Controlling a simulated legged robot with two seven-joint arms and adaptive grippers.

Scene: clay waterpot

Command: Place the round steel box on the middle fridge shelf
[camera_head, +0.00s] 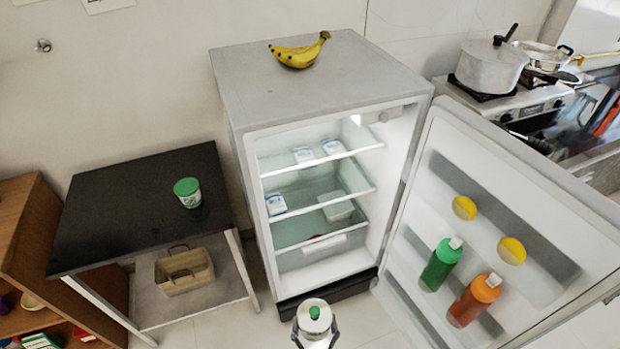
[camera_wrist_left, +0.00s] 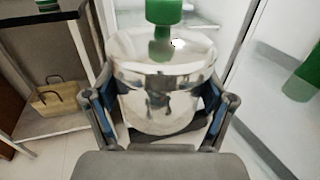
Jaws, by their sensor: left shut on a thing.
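The round steel box (camera_head: 314,318) is a shiny cylinder with a green knob on its lid. My left gripper (camera_head: 315,339) is shut on it at the bottom of the head view, in front of the open fridge. In the left wrist view the steel box (camera_wrist_left: 165,90) stands upright between the two fingers of the left gripper (camera_wrist_left: 160,118). The fridge (camera_head: 310,200) is open, with several glass shelves. The middle shelf (camera_head: 300,208) carries a small white-blue pack at left and a clear container at right. My right gripper is not in view.
The fridge door (camera_head: 500,225) stands wide open to the right, with a green bottle (camera_head: 441,263) and an orange bottle (camera_head: 474,299). A black table (camera_head: 130,215) with a green tub (camera_head: 187,192) is at left. Bananas (camera_head: 298,52) lie on the fridge top.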

